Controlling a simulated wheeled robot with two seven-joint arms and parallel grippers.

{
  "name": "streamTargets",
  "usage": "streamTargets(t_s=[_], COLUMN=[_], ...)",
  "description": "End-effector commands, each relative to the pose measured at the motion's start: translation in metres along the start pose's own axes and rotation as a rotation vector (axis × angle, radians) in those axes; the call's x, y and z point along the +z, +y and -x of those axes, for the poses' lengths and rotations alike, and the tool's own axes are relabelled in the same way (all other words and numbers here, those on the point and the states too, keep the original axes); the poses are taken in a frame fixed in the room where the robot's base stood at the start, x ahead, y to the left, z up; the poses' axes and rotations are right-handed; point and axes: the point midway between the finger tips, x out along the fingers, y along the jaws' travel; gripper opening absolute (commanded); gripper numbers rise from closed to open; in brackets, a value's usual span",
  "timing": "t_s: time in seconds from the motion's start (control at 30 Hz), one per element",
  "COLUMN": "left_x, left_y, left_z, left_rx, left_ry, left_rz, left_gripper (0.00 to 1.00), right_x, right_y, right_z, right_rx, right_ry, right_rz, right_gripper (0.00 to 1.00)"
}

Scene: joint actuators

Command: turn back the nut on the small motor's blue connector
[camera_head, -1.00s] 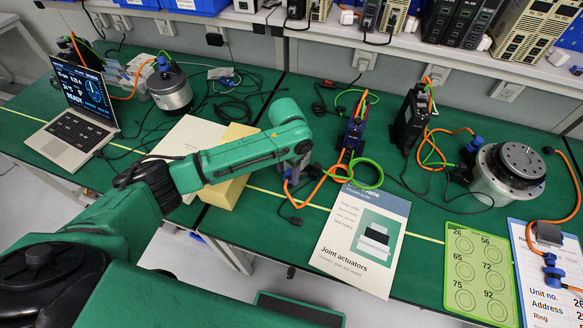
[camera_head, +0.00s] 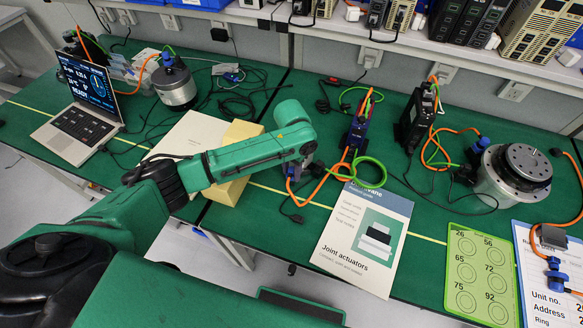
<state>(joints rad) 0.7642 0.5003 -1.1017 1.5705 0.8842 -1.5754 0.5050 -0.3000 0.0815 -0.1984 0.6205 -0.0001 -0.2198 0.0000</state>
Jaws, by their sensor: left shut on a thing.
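My left gripper (camera_head: 302,172) points down in the middle of the table, well to the right of this motor and just right of a yellow block. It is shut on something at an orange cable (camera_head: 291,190). The wrist hides most of the held thing, so I cannot tell exactly what it is. My right gripper is out of view.
A larger motor (camera_head: 512,172) with a blue connector (camera_head: 479,145) stands at the right. Drives (camera_head: 358,128) and (camera_head: 416,120) stand behind, with looped cables. A booklet (camera_head: 358,238) and a green number card (camera_head: 478,275) lie in front. A laptop (camera_head: 78,125) is at the left.

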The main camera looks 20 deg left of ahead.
Motion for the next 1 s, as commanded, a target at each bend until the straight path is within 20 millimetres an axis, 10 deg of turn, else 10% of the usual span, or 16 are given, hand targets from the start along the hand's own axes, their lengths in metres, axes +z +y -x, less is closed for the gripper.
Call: streamTargets(t_s=[1.0], left_x=[-0.001], left_y=[0.0], left_z=[0.003], left_rx=[0.001], left_ry=[0.002], left_rz=[0.299], left_gripper=[0.08], right_x=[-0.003], right_y=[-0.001], right_z=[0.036], right_rx=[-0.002], right_ry=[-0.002], right_rz=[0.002], right_gripper=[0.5])
